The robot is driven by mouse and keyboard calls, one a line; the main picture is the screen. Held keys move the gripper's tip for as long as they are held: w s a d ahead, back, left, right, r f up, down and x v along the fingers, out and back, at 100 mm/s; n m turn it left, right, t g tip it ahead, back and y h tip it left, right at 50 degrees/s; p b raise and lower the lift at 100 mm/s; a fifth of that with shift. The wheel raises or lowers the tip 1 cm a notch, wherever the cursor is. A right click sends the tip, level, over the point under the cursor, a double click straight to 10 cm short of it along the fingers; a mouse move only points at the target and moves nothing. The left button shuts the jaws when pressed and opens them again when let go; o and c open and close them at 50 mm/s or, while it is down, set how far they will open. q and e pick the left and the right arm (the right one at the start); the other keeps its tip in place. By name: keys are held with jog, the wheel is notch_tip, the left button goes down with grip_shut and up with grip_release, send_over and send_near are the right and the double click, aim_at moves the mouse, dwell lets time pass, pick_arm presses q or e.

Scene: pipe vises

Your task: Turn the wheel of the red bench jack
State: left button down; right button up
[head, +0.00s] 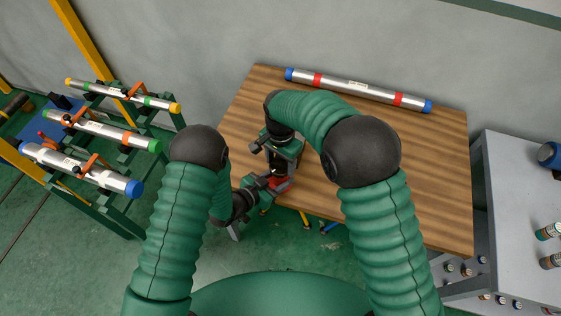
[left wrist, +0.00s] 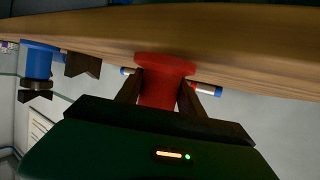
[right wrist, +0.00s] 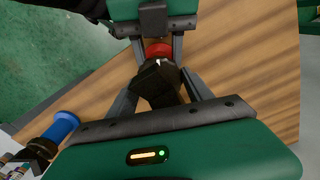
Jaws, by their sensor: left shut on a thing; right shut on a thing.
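The red bench jack (head: 281,184) is at the table's front-left edge, mostly hidden by my grippers in the head view. In the left wrist view its red body (left wrist: 163,82) stands between the fingers of my left gripper (left wrist: 160,92), which is shut on it. In the right wrist view a dark wheel (right wrist: 160,84) sits in front of the red body (right wrist: 158,50). My right gripper (right wrist: 158,90) is shut on that wheel, one finger on each side. The left gripper's fingers (right wrist: 158,48) also show around the red body. The wheel's exact angle is unclear.
A blue jack (left wrist: 38,62) is at the edge beside the red one. The wooden table (head: 420,180) holds a steel pipe (head: 358,90) at its back. A rack with several pipes (head: 100,130) stands left; a grey table (head: 510,200) with cans stands right.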

jog(key=c, duration=0.4)
jog(key=shift+n, duration=0.3)
jog(key=n, duration=0.4)
jog(key=shift+n, duration=2.4)
jog(key=shift+a, duration=0.1)
jog(key=o, duration=1.3)
jog(key=shift+o, duration=0.2)
